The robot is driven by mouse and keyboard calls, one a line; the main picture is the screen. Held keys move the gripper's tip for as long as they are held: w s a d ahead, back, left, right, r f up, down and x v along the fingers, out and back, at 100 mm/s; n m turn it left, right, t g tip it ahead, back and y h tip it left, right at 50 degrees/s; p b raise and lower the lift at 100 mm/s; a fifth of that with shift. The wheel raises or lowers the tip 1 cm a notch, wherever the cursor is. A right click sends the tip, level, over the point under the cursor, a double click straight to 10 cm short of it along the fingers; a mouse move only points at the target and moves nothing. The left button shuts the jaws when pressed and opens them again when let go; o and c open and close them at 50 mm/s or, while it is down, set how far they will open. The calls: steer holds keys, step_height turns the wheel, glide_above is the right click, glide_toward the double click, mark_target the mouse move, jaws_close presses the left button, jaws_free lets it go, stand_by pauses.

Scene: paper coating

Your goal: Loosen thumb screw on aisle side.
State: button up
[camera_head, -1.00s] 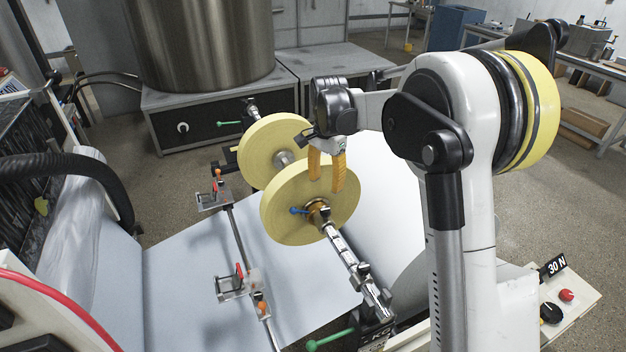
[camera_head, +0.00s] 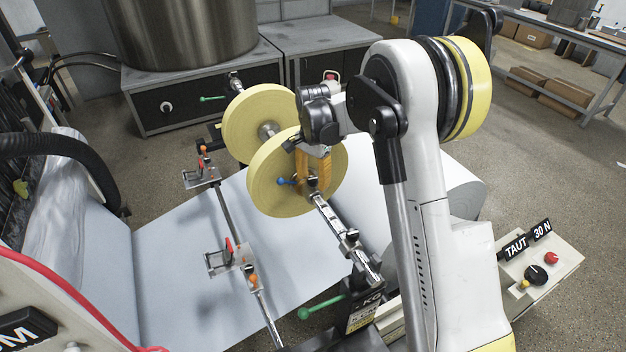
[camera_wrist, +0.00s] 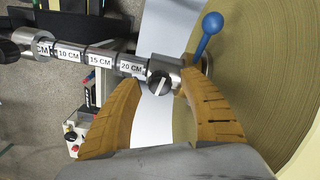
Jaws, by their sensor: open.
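A dark round thumb screw (camera_wrist: 160,84) with a pale slot sits on the metal collar beside the near yellow roll (camera_wrist: 262,70), next to the "20 CM" mark of the shaft (camera_wrist: 95,57). My gripper (camera_wrist: 158,88) is open, one orange finger on each side of the screw; I cannot tell whether either touches it. A blue ball-ended lever (camera_wrist: 207,35) rises from the collar at the roll. In the head view my gripper (camera_head: 313,175) reaches down in front of the near roll (camera_head: 268,185), at the inner end of the shaft (camera_head: 335,222). The screw is hard to make out there.
A second yellow roll (camera_head: 245,120) stands behind the near one. A dark knob (camera_head: 352,236) and a green lever (camera_head: 322,306) are farther down the shaft. A rail with clamps (camera_head: 232,258) runs left. A control box (camera_head: 545,268) stands at right.

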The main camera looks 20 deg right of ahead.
jaws_close()
steer(key=n, duration=0.4)
steer(key=shift+n+b, duration=0.3)
steer(key=n, duration=0.4)
steer(key=shift+n, duration=0.3)
steer(key=n, duration=0.4)
steer(key=shift+n+b, duration=0.3)
steer(key=shift+b, duration=0.05)
steer(key=shift+n, duration=1.9)
